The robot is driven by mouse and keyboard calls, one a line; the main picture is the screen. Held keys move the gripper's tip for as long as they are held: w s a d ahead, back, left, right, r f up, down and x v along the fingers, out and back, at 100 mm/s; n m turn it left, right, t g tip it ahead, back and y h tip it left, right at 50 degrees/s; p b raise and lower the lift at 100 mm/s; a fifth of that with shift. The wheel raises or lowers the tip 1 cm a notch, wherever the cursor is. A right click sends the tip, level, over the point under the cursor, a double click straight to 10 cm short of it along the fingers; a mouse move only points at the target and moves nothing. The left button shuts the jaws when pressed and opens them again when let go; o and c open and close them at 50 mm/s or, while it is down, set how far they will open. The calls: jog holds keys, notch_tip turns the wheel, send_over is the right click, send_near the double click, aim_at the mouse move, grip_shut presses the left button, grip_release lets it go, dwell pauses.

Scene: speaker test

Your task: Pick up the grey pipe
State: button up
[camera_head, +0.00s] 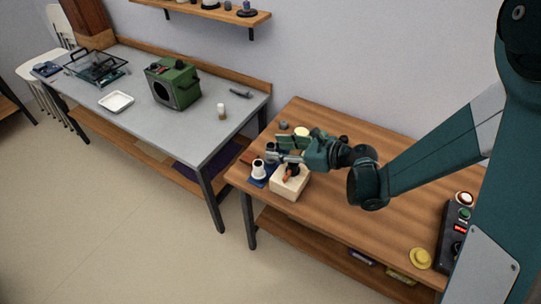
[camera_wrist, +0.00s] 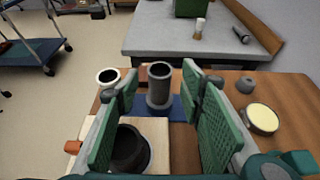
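The grey pipe (camera_wrist: 159,88) is a short upright tube with a wider foot. It stands on a dark blue mat (camera_wrist: 181,112) in the wrist view, centred in the gap between my fingers. In the head view the grey pipe (camera_head: 271,155) is partly hidden by my gripper (camera_head: 279,149). My gripper (camera_wrist: 160,88) is open, with green pads on both sides of the pipe's line. Gaps show between the pads and the pipe. I cannot tell whether the fingertips reach level with the pipe.
A white pipe (camera_wrist: 108,78) stands left of the grey pipe. A pale wooden block (camera_head: 289,187) with a dark ring (camera_wrist: 128,148) is close in front. A round cream-topped tin (camera_wrist: 261,118) is at the right. A grey table (camera_head: 185,125) with a green box (camera_head: 174,84) lies beyond.

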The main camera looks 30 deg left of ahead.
aim_at(270, 145)
jog(key=shift+b+x, duration=0.3)
jog(key=shift+x, duration=1.6)
jog(key=c, duration=1)
jog(key=shift+r, duration=0.15)
jog(key=shift+r+p, duration=1.35)
jog(key=shift+r, duration=3.5)
